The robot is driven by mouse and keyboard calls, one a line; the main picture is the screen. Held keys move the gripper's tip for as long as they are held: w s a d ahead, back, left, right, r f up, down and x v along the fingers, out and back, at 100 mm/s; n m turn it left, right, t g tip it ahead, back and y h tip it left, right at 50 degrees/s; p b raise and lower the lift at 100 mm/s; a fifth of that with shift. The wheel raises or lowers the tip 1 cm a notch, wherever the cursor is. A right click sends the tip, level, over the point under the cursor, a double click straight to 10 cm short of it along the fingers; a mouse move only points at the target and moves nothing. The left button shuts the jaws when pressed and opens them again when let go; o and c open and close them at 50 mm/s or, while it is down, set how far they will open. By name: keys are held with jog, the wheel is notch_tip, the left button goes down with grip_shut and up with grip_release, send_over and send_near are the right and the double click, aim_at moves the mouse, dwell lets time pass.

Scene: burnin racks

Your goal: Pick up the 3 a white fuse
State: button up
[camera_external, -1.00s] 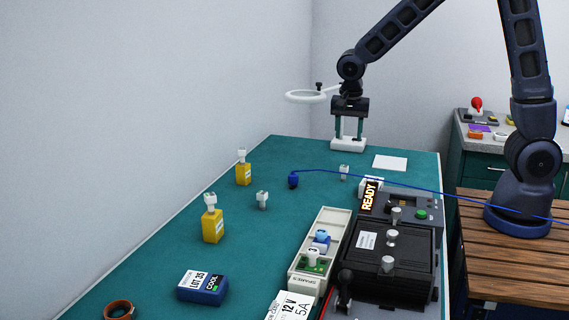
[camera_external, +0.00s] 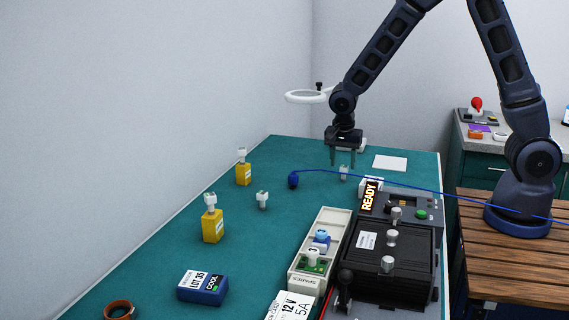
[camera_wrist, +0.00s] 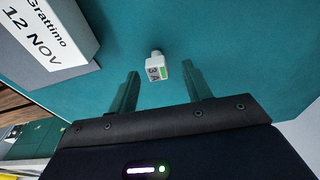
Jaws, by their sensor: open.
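In the external view the small white fuse (camera_external: 343,171) is just beside and below the fingers. My gripper (camera_external: 343,161) is open and points down, with nothing between its fingers. In the wrist view my gripper (camera_wrist: 161,82) has its two fingers apart, one on each side of the fuse's line.
A similar piece (camera_external: 262,199) stands to the left. Two yellow bottles (camera_external: 243,174) stand along the left edge. A blue cable (camera_external: 400,184) crosses the mat near the fuse. A black device with a READY sign (camera_external: 369,197) and a spares tray (camera_external: 304,265) stand in front.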

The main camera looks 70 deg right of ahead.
aim_at(344, 166)
jog(key=shift+s+d+f, duration=0.1)
jog(key=shift+d+f, duration=0.05)
jog(key=shift+f, duration=0.85)
jog(key=shift+s+d+f, duration=0.1)
jog(key=shift+f, duration=0.85)
jog(key=c, duration=1)
jog(key=shift+c, duration=0.3)
jog(key=shift+r, duration=0.15)
